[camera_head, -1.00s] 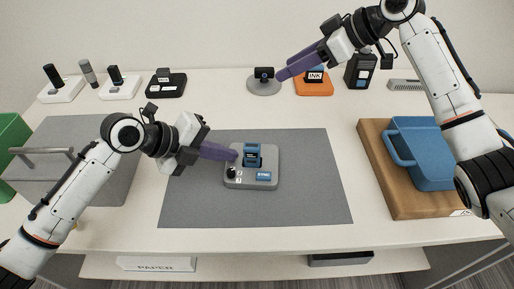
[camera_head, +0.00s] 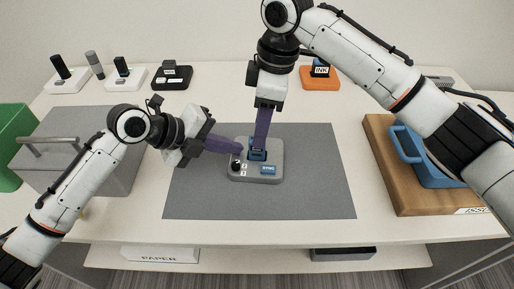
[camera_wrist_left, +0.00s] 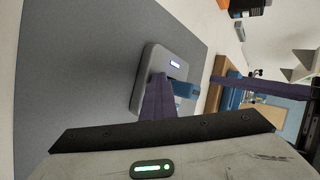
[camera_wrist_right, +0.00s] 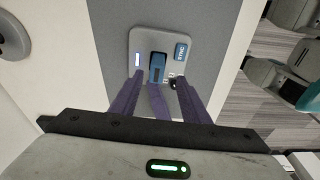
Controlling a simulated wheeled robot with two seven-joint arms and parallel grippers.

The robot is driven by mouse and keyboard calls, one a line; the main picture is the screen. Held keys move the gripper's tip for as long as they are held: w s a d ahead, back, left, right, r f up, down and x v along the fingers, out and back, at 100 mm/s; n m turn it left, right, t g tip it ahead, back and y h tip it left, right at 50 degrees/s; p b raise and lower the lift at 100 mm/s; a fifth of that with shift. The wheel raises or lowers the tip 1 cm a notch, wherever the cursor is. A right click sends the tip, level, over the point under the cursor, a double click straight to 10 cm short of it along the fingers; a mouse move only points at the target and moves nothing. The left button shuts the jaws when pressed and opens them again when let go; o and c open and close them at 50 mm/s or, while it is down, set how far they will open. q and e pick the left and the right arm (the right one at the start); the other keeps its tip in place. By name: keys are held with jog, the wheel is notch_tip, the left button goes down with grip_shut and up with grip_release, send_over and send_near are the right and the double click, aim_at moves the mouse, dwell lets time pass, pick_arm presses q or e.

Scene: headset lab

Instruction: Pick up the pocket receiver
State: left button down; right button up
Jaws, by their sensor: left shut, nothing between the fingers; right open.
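The pocket receiver, a small blue device, stands in a grey dock (camera_head: 240,174) on the dark mat. It shows in the right wrist view (camera_wrist_right: 157,68), between the spread fingers of my right gripper (camera_wrist_right: 160,77), which point down at it. In the head view my right gripper (camera_head: 259,146) reaches down from above and partly hides the receiver (camera_head: 256,155). My left gripper (camera_head: 239,150) is shut and empty, its tips by the dock's black knob (camera_head: 236,165). In the left wrist view its fingers (camera_wrist_left: 158,80) partly cover the dock (camera_wrist_left: 146,62).
A wooden board (camera_head: 400,200) with a blue bin (camera_head: 432,172) stands at the right. A grey box with a handle (camera_head: 110,120) is at the left. An orange stand marked INK (camera_head: 320,82) and several devices line the back. The mat's front (camera_head: 250,205) is clear.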

jog(key=f, duration=0.3)
jog(key=a+f, duration=0.1)
jog(key=f, duration=0.1)
jog(key=shift+w+f, duration=0.1)
jog(key=shift+w, duration=0.25)
grip_shut()
